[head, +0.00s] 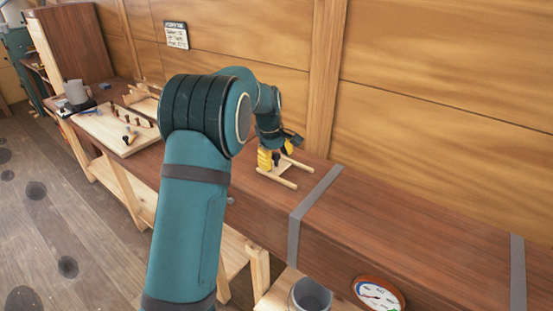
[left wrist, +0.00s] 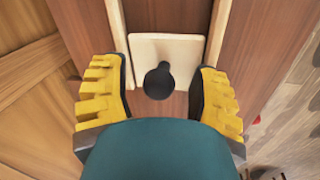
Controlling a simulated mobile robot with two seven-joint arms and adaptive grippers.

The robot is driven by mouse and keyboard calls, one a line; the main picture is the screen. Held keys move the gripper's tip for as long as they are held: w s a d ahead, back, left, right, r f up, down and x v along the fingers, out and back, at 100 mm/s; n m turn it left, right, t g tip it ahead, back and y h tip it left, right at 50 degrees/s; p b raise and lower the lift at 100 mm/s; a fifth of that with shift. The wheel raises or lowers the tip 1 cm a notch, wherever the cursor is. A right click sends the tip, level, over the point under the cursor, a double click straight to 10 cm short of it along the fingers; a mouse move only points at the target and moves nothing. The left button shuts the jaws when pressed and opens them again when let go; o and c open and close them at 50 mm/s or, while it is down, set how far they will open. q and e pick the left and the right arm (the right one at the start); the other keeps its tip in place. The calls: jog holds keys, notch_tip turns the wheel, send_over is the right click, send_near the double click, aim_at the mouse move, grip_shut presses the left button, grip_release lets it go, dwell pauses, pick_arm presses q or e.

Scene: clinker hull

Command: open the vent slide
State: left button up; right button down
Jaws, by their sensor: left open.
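The vent slide is a small pale wooden plate (left wrist: 165,52) with a dark round knob (left wrist: 159,82), set between two pale wooden rails (left wrist: 218,30). In the head view the rails (head: 279,180) lie on the reddish-brown wooden top, left of a grey strap. My left gripper (head: 275,158) is over the slide, its yellow-padded fingers pointing down. In the left wrist view the open left gripper (left wrist: 157,88) has one finger on each side of the knob, with gaps between fingers and knob. Part of the plate is hidden by my gripper. My right gripper is not in view.
Grey straps (head: 312,215) cross the wooden top (head: 420,240). A round gauge (head: 378,294) and a grey bucket (head: 310,296) are at the lower right. A plank wall (head: 440,70) runs behind.

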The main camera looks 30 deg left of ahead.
aim_at(294, 174)
pick_arm(q)
jog(key=shift+f, duration=0.1)
jog(key=shift+c, duration=0.4)
grip_shut()
jog(key=d+p, duration=0.1)
jog(key=d, duration=0.5)
jog(key=shift+s, duration=0.2)
jog(key=shift+o, duration=0.4)
grip_release()
jog(key=shift+a, duration=0.1)
notch_tip(294, 174, up, 12)
jog(key=s, duration=0.2)
jog(key=shift+s+a, duration=0.15)
jog(key=shift+a, duration=0.15)
jog(key=shift+f, duration=0.2)
